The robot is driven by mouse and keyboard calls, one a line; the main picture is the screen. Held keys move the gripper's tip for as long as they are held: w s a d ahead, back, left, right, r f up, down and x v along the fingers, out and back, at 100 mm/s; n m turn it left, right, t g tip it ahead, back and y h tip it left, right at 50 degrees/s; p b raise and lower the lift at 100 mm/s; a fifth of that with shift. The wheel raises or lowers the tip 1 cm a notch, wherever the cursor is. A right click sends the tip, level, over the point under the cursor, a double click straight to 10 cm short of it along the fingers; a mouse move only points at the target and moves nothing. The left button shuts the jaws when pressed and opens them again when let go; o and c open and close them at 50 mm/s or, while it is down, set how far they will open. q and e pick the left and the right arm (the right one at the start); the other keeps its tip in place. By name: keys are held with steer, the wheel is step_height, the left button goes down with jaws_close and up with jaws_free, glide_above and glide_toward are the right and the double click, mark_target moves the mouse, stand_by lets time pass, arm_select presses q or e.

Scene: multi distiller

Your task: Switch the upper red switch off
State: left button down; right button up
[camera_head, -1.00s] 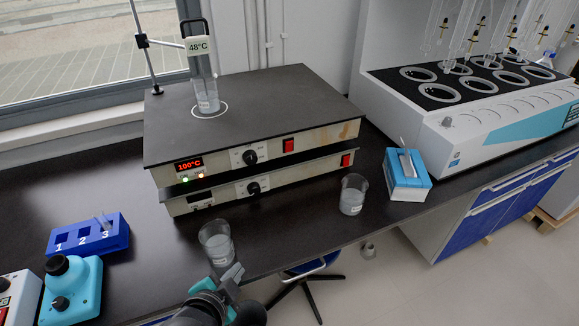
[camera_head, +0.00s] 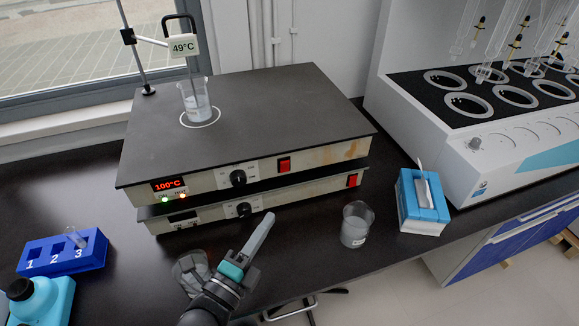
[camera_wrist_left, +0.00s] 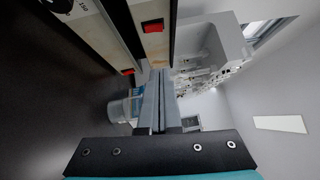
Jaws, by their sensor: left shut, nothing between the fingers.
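The upper red switch (camera_head: 284,165) is on the front panel of the upper hotplate (camera_head: 240,120), right of its black knob; it also shows in the left wrist view (camera_wrist_left: 153,26). This hotplate's display reads 100°C with small lights lit below it. The lower red switch (camera_head: 352,181) is on the lower hotplate (camera_head: 215,212), farther right, and shows in the left wrist view (camera_wrist_left: 128,72). My left gripper (camera_head: 266,218) is shut and empty, in front of and below the upper switch, fingers pointing up towards the hotplates, apart from the switch. My right gripper is not in view.
A beaker (camera_head: 197,103) with a 49°C thermometer stands on the upper hotplate. A glass beaker (camera_head: 190,272) is beside my left arm; another beaker (camera_head: 356,225) and a blue-white box (camera_head: 421,203) stand right. A blue rack (camera_head: 62,255) is left.

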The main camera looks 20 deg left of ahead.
arm_select(q)
glide_toward(285, 167)
steer(key=w+d, duration=0.3)
steer(key=d, duration=0.2)
steer(key=w+a, duration=0.1)
steer(key=w+a+r, duration=0.1)
steer(key=w, duration=0.1)
steer(key=shift+w+a+r+b, duration=0.1)
steer(key=shift+w+a+b, duration=0.1)
steer(key=shift+a+b, duration=0.1)
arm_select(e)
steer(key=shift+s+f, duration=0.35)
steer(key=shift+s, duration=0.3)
